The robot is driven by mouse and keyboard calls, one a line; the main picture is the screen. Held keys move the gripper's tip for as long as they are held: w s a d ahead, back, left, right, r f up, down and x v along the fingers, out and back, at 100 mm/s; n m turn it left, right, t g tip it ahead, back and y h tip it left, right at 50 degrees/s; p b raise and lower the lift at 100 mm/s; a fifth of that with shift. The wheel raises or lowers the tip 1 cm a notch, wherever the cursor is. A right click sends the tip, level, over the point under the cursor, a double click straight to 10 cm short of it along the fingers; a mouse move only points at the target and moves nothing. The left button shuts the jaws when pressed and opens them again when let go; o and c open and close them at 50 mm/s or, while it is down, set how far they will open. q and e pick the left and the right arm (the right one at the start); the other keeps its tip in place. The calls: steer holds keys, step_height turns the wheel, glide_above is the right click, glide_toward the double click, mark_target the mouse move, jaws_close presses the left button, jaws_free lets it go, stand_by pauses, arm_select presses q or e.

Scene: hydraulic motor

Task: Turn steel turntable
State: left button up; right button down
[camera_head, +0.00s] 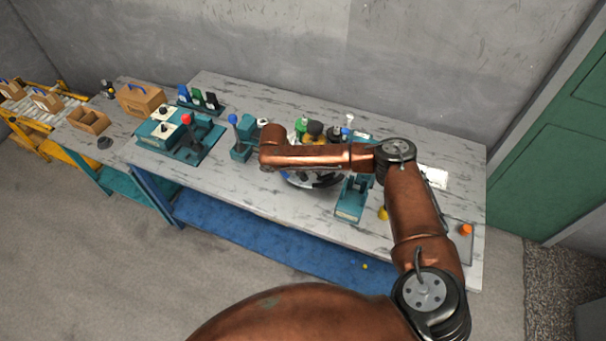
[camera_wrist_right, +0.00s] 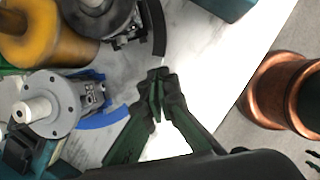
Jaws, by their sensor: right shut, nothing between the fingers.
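The steel turntable shows in the wrist view (camera_wrist_right: 128,76) as a pale round surface with a dark arc and a blue arc along its edge. Several parts stand on it: a grey flanged motor (camera_wrist_right: 62,104), an orange-yellow cylinder (camera_wrist_right: 50,40) and a dark round part with a silver face. My right gripper (camera_wrist_right: 157,78) is shut and empty, its fingertips over the turntable's edge between the two arcs. Contact cannot be told. In the head view my right forearm covers much of the turntable, and the right fingers are hard to make out. My left gripper is not in view.
The grey worktable (camera_head: 250,188) holds a teal lever station (camera_head: 242,145) left of the turntable and a teal fixture (camera_head: 351,200) to its right. A teal station with a red knob (camera_head: 187,120) stands farther left. A yellow piece (camera_head: 383,213) and an orange piece (camera_head: 466,229) lie at right.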

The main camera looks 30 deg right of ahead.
mark_target(321, 183)
steer(key=x, duration=0.5)
steer(key=shift+d+f, duration=0.1)
steer(key=shift+f, duration=0.3)
steer(key=d, duration=0.3)
steer(key=shift+s+d+f, duration=0.1)
steer(key=shift+s, duration=0.05)
steer(key=shift+d, duration=0.45)
